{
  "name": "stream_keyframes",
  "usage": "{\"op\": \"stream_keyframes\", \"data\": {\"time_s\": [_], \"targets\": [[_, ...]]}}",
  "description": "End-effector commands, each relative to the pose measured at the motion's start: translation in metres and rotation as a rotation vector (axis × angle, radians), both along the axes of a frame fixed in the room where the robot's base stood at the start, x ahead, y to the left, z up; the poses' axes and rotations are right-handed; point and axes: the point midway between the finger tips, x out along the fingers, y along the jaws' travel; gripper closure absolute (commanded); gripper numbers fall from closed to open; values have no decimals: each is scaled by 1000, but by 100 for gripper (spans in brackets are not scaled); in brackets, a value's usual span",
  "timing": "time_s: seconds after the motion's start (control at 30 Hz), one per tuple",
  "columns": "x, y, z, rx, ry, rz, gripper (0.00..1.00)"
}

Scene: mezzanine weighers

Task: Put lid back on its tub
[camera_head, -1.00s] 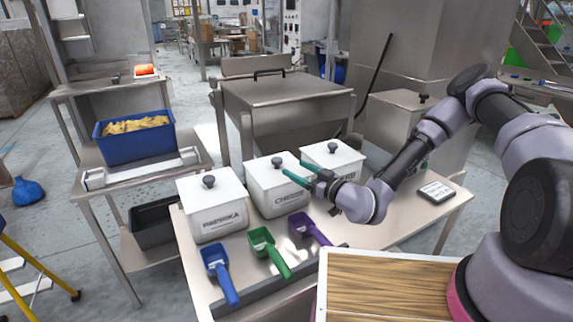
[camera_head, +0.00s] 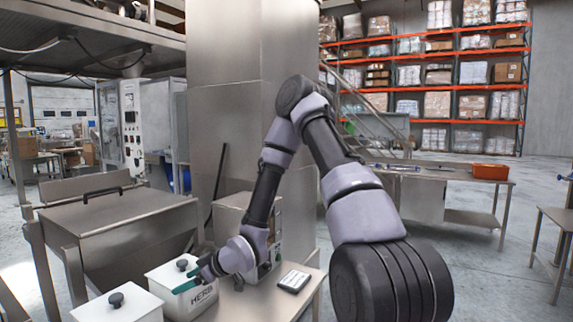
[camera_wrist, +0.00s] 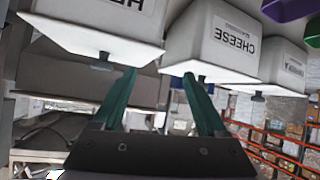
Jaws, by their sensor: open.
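Two white tubs with black-knobbed white lids show in the head view: one labelled HERB (camera_head: 200,302), and one cut off at the bottom left (camera_head: 125,313). Each visible lid sits on a tub. My gripper (camera_head: 184,281), with teal fingers, is at the HERB tub, close to its lid; I cannot tell if it touches. In the wrist view, which is upside down, my gripper (camera_wrist: 159,78) is open and empty. The HERB tub (camera_wrist: 100,15) is left of the fingers and the CHEESE tub (camera_wrist: 215,40) right, both lidded. No loose lid is in view.
A dark flat device (camera_head: 294,281) lies on the steel table right of the tubs. A steel bin (camera_head: 120,225) with a handled cover stands behind. A tall steel column (camera_head: 235,110) rises behind my arm. A far bench (camera_head: 450,175) holds an orange crate (camera_head: 493,172).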

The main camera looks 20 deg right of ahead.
Motion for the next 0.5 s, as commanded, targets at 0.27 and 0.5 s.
{"op": "stream_keyframes", "data": {"time_s": [0.27, 0.5], "targets": [[20, -91, 85, -217, 115, -257, 25], [-6, -159, 179, -247, 218, -558, 25]]}}
